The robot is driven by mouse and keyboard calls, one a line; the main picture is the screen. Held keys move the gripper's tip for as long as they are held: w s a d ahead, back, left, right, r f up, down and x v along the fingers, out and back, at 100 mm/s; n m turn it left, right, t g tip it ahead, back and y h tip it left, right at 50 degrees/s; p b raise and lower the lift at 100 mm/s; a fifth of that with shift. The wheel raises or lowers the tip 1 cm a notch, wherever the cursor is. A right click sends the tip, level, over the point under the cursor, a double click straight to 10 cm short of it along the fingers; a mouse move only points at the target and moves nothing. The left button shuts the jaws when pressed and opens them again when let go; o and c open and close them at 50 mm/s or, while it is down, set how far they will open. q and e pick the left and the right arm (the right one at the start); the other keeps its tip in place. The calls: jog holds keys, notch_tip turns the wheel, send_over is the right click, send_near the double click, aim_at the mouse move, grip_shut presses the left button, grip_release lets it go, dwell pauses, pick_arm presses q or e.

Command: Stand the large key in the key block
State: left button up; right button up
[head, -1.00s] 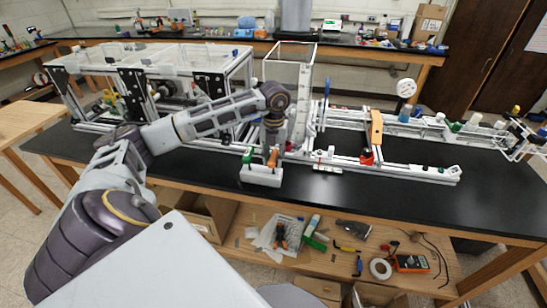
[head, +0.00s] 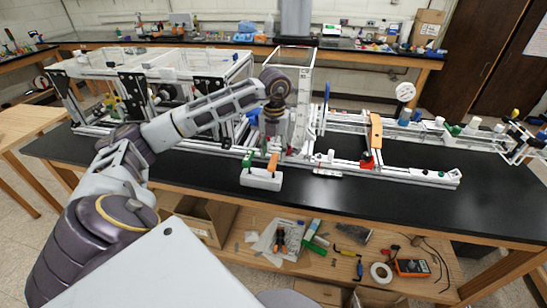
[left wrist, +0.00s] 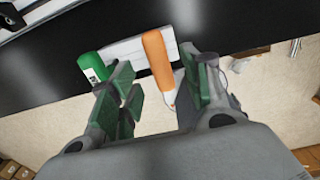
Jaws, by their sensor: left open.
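The white key block (head: 261,180) sits near the front edge of the black bench. A green-handled key (head: 247,158) stands at its left end, and an orange-handled key (head: 273,163) shows at its right end. I cannot tell for sure which is the large key. My left gripper (head: 272,134) is just above the orange handle, open and empty. In the left wrist view the gripper (left wrist: 160,92) has its fingers spread, with the orange key (left wrist: 157,55) in line with the gap and the green key (left wrist: 90,65) beyond the left finger. My right gripper is not in view.
A white extrusion frame (head: 410,174) with an orange upright piece (head: 376,131) runs along the bench behind and right of the block. A clear-walled box (head: 292,75) stands behind my gripper. The black bench top (head: 330,205) in front is clear. Tools lie on the lower shelf.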

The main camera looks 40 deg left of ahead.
pick_arm(q)
notch_tip(320, 180, up, 7)
dwell(0.6)
dwell(0.5)
